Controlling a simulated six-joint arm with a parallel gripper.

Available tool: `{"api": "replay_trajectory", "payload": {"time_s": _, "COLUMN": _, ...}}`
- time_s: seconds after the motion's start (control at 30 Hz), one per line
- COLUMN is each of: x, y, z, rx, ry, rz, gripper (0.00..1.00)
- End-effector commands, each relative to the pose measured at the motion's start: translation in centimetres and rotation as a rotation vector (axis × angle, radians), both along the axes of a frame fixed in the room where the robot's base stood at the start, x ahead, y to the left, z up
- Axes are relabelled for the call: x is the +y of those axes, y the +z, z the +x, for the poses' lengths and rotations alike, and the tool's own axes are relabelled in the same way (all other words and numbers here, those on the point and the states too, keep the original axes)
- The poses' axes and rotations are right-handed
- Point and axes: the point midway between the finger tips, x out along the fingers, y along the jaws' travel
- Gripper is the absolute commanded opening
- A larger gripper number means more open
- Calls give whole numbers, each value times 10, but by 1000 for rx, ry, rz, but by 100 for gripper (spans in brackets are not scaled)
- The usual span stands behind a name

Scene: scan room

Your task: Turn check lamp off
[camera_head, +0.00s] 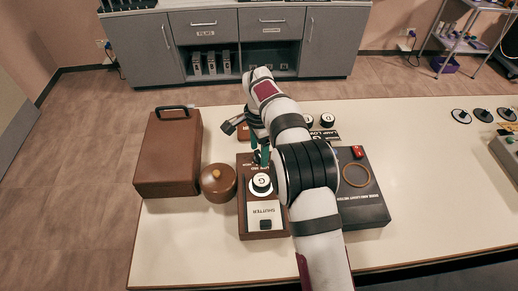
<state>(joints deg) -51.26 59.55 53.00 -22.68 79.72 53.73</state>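My gripper (260,157) points down over the back part of a brown control box (245,226), just behind its white round knob. Its green fingers are small and partly hidden, so I cannot tell if they are open or touching anything. The box has a white "SHUTTER" plate (264,213) with a black switch. My arm covers the box's right side. Two more white-topped knobs (327,120) stand behind my arm, by a dark plate (325,135) whose label seems to include "LAMP". I cannot make out a check lamp or whether one is lit.
A round brown lidded pot (218,183) stands left of the box, beside a brown case (168,160) with a black handle. A dark box (368,206) with a red switch (358,153) and a ring is right of my arm. The table's right middle (430,180) is clear.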

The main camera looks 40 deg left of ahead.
Motion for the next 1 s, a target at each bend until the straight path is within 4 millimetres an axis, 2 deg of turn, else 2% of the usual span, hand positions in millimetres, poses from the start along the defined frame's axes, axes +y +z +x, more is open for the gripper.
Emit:
{"api": "replay_trajectory", "payload": {"time_s": 0.03, "x": 0, "y": 0, "z": 0, "rx": 0, "ry": 0, "rz": 0, "gripper": 60}}
{"api": "replay_trajectory", "payload": {"time_s": 0.07, "x": 0, "y": 0, "z": 0, "rx": 0, "ry": 0, "rz": 0, "gripper": 55}}
{"api": "replay_trajectory", "payload": {"time_s": 0.37, "x": 0, "y": 1, "z": 0, "rx": 0, "ry": 0, "rz": 0, "gripper": 0}}
{"api": "replay_trajectory", "payload": {"time_s": 0.67, "x": 0, "y": 1, "z": 0, "rx": 0, "ry": 22, "rz": -1, "gripper": 0}}
{"api": "replay_trajectory", "payload": {"time_s": 1.0, "x": 0, "y": 1, "z": 1, "rx": 1, "ry": 229, "rz": -1, "gripper": 0}}
